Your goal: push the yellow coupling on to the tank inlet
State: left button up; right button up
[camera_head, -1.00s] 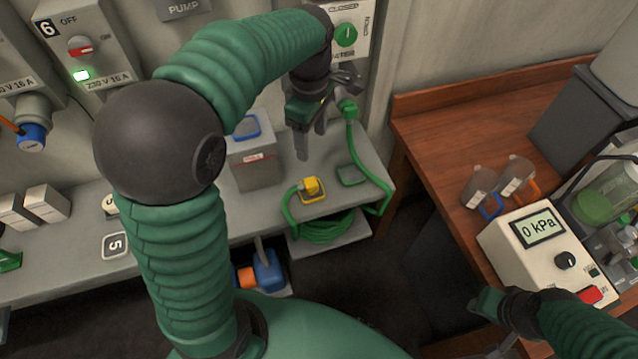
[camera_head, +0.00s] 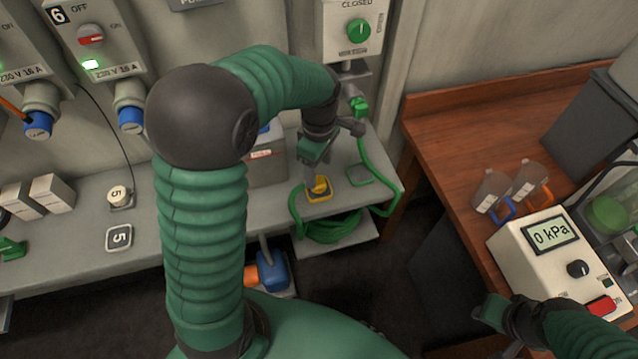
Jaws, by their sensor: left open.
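The yellow coupling (camera_head: 321,183) stands in a yellow-edged square on the grey bench, with the green hose (camera_head: 297,205) beside it. My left gripper (camera_head: 312,172) points down at the coupling with its fingers open; they partly cover it. I cannot tell whether they touch it. The green hose also runs from a green fitting (camera_head: 357,104) below the valve box with the green knob (camera_head: 358,29). I cannot clearly pick out the tank inlet. My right gripper (camera_head: 488,312) is at the lower right, away from the coupling; its jaws are unclear.
A grey box (camera_head: 267,165) stands left of the coupling, partly behind my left arm. The hose coil (camera_head: 330,228) lies on a lower shelf. A wooden desk (camera_head: 455,130) at right holds two clear jugs and a gauge box (camera_head: 545,250) reading 0 kPa.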

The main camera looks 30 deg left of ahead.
aim_at(318, 180)
pick_arm(q)
jog(key=f, duration=0.4)
jog(key=shift+s+f, duration=0.1)
jog(key=shift+s, duration=0.2)
jog(key=shift+f, duration=0.6)
jog(key=shift+d+r, duration=0.1)
jog(key=c, duration=1.3)
